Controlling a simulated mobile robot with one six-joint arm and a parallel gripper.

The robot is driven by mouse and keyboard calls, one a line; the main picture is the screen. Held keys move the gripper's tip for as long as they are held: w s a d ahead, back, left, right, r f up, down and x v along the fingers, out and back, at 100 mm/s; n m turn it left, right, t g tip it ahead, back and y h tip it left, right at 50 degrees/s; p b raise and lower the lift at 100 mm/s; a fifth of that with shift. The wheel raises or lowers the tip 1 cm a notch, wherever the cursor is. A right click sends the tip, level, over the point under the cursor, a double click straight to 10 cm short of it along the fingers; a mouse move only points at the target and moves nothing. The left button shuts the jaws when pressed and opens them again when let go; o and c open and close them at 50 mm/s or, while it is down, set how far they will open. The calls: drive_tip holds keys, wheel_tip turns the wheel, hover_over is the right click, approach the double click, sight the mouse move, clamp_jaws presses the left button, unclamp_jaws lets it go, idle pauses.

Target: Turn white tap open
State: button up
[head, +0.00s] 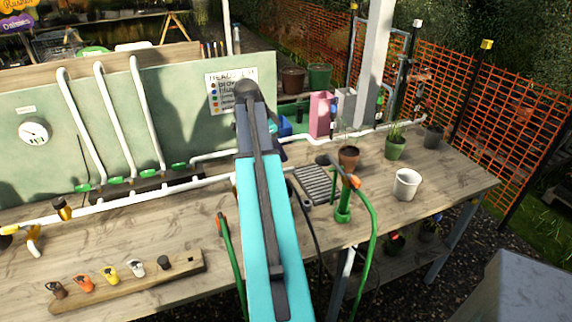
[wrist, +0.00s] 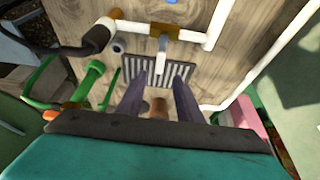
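In the wrist view a white spout (wrist: 162,58) hangs from a brass fitting (wrist: 165,32) on a white pipe, above a slatted drain grate (wrist: 176,74). In the head view a small white-topped piece (head: 136,265) sits in a row on a wooden strip (head: 125,285); I cannot tell which of these is the white tap. My gripper (wrist: 158,88) is open, its two dark fingers spread with nothing held between them. The fingertips appear over the grate, apart from the spout. My arm hides the gripper and the spout in the head view.
The grate (head: 316,184) also shows in the head view. Beside it are a green standpipe with hose (head: 343,205), a brown pot (head: 348,158) and a white pot (head: 406,184). White pipes with green valves (head: 115,181) line the back left.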

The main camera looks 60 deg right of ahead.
sight(288, 168)
drive_tip(key=shift+p+x, duration=1)
drive_tip(key=shift+x, duration=2.95)
clamp_jaws()
drive_tip(key=shift+a, duration=0.2)
drive_tip(key=shift+w+d, duration=0.1)
drive_tip(key=shift+d, duration=0.05)
drive_tip(key=shift+w, duration=0.1)
